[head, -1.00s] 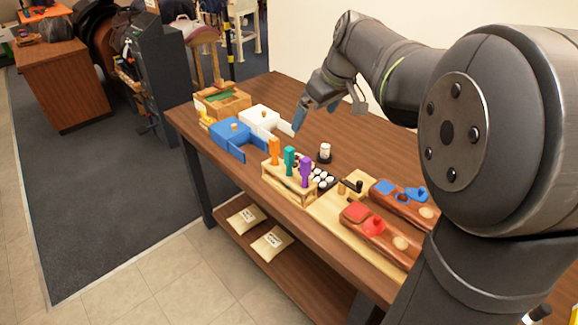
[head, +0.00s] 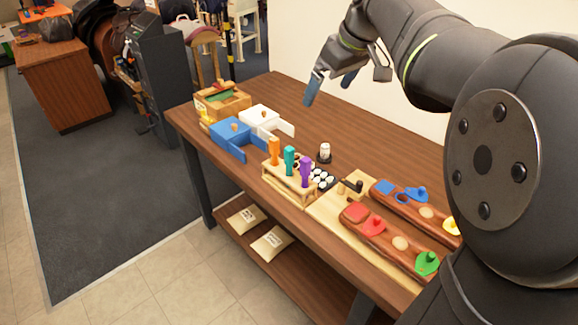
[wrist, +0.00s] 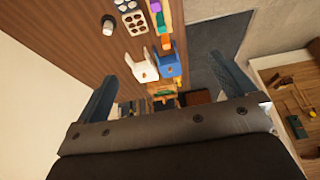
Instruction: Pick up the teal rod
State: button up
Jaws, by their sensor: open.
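The teal rod (head: 289,160) stands upright in a light wooden rack (head: 292,187) near the front edge of the table. An orange rod (head: 274,151) stands to its left and a purple rod (head: 305,171) to its right in the same rack. My gripper (head: 329,84) is open and empty, above the back of the table, well apart from the rack. In the wrist view its two blue-grey fingers (wrist: 165,88) are spread wide with nothing between them.
A blue box (head: 231,131) and a white box (head: 259,117) stand left of the rack, with a wooden box (head: 222,101) beyond. Wooden blocks with colored pieces lie right.

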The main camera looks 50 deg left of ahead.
jog(key=shift+v, duration=0.85)
jog(key=c, duration=1.2)
jog(key=shift+o, duration=0.2)
jog(key=shift+f, duration=0.1)
jog(key=h, duration=0.4)
send_over(289, 158)
jog(key=w, duration=0.1)
notch_tip(289, 158, down, 10)
jog(key=a+f, duration=0.1)
jog(key=shift+h, duration=0.3)
notch_tip(289, 158, down, 17)
jog(key=shift+w+a+f, duration=0.1)
jog(key=shift+f, duration=0.05)
